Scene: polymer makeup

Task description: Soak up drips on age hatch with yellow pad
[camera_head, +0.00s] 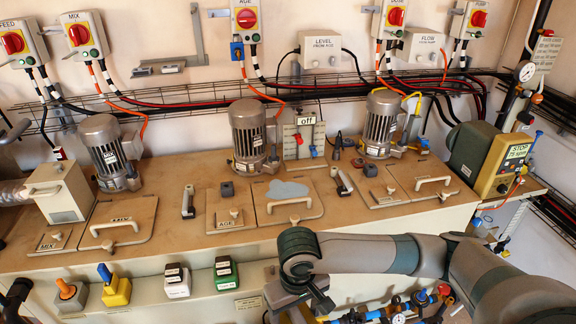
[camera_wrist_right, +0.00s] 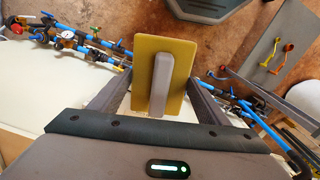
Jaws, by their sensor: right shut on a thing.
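The yellow pad (camera_wrist_right: 143,78) with its grey handle (camera_wrist_right: 161,82) is between the fingers of my right gripper (camera_wrist_right: 160,84), which is shut on it. The age hatch (camera_head: 270,212) is a tan lid with a bar handle in the bench top, beside a small plate labelled AGE (camera_head: 228,223). A pale blue-grey puddle (camera_head: 288,189) lies on the hatch behind its handle. In the head view my right wrist is in front of the bench, below the hatch and apart from it; the pad cannot be made out there.
A motor (camera_head: 248,135) stands behind the hatch, with a switch panel marked off (camera_head: 304,135) to its right. Grey upright handles stand left (camera_head: 188,204) and right (camera_head: 343,183) of it. The MIX hatch (camera_head: 118,228) is further left. Valves and blue pipes (camera_wrist_right: 92,42) run below.

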